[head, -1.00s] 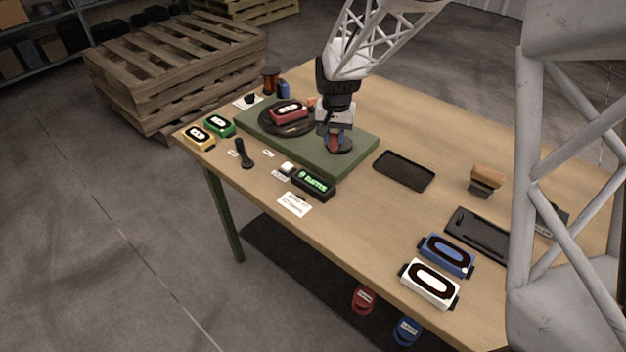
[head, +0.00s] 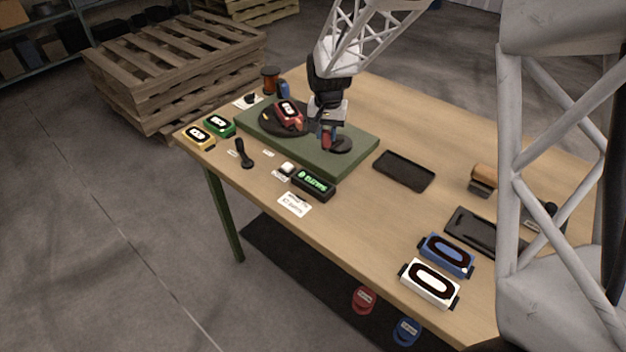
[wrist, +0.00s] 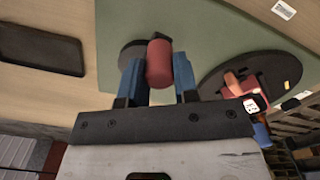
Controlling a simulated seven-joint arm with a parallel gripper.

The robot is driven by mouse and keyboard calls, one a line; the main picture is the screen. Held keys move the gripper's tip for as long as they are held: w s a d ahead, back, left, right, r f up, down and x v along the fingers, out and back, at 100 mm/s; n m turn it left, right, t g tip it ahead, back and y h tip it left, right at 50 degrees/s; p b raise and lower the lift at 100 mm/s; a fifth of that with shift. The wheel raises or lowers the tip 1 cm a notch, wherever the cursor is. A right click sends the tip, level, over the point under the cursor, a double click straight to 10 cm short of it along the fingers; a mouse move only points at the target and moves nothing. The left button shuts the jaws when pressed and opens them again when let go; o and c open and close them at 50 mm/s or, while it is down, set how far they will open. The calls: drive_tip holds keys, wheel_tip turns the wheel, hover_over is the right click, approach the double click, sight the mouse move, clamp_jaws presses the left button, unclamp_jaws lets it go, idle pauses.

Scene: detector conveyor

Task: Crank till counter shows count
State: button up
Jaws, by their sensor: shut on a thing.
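The crank is a dark disc (head: 342,144) with an upright red knob (wrist: 159,62), on the right part of a green base (head: 358,158). My gripper (head: 327,138) is shut on the red knob; in the wrist view the blue fingers stand on both sides of it. The knob is at the left side of the crank disc in the head view. A dark turntable (head: 266,120) on the left of the base carries a red device (head: 287,114) with a white oval. The counter (head: 314,184) is a black box with green lit text, too small to read surely.
A white button (head: 287,168), a label card (head: 294,204) and a black handled tool (head: 244,154) lie in front of the base. Yellow (head: 199,136) and green (head: 219,125) devices sit left; blue (head: 447,255) and white (head: 429,283) ones right. An empty black tray (head: 404,170) lies right of the base.

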drive_tip(key=shift+w+a, duration=0.25)
drive_tip(key=shift+w, duration=0.25)
drive_tip(key=shift+w+a, duration=0.25)
drive_tip(key=shift+w, duration=0.25)
drive_tip(key=shift+w, duration=1.15)
drive_tip(key=shift+w+d, duration=0.2)
drive_tip(key=shift+w, duration=0.35)
drive_tip(key=shift+w+d, duration=0.2)
drive_tip(key=shift+w, duration=0.3)
